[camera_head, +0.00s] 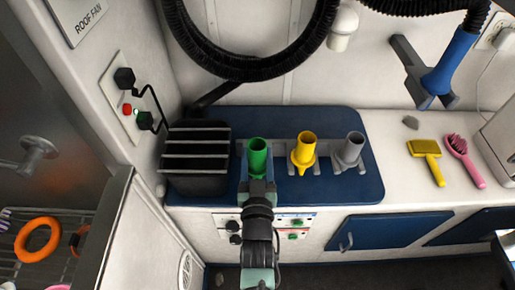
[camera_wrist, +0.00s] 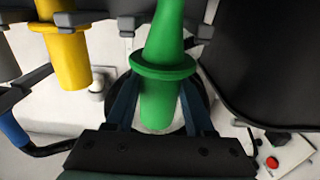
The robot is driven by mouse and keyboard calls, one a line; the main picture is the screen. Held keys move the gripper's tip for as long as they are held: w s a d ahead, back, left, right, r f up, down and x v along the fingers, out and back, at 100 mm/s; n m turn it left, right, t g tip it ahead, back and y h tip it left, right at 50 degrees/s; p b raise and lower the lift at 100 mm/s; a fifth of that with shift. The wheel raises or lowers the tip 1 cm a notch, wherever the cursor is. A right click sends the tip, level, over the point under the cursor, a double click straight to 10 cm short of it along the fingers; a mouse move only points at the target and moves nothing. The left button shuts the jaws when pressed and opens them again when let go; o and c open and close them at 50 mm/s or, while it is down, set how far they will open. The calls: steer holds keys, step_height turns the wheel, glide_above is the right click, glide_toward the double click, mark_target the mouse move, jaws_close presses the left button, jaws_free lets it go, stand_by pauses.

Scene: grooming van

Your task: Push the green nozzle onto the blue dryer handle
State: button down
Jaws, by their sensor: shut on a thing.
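The green nozzle (camera_head: 258,157) stands upright at the left end of a row, in line with a grey holder; it also shows in the wrist view (camera_wrist: 163,68), flange and tube clear, with grey prongs of the holder beside its upper part. My gripper (camera_head: 257,182) is at the nozzle from the front. In the wrist view my gripper's two dark fingers (camera_wrist: 160,100) close on either side of the tube below the flange. The blue dryer handle (camera_head: 450,64) hangs at the upper right in a grey wall bracket, its black hose running up. It is far from my gripper.
A yellow nozzle (camera_head: 303,150) and a grey nozzle (camera_head: 350,150) stand right of the green one over a blue mat (camera_head: 366,186). A black slatted box (camera_head: 196,185) is close on the left. Yellow (camera_head: 427,152) and pink (camera_head: 459,148) brushes lie on the right counter.

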mark_target(257, 164)
steer(key=shift+s+r+p, duration=0.15)
steer(key=shift+s+p, duration=0.7)
steer(key=shift+s, duration=0.75)
steer(key=shift+s+r+p, duration=0.15)
steer(key=shift+s+p, duration=0.65)
steer(key=shift+s, duration=0.8)
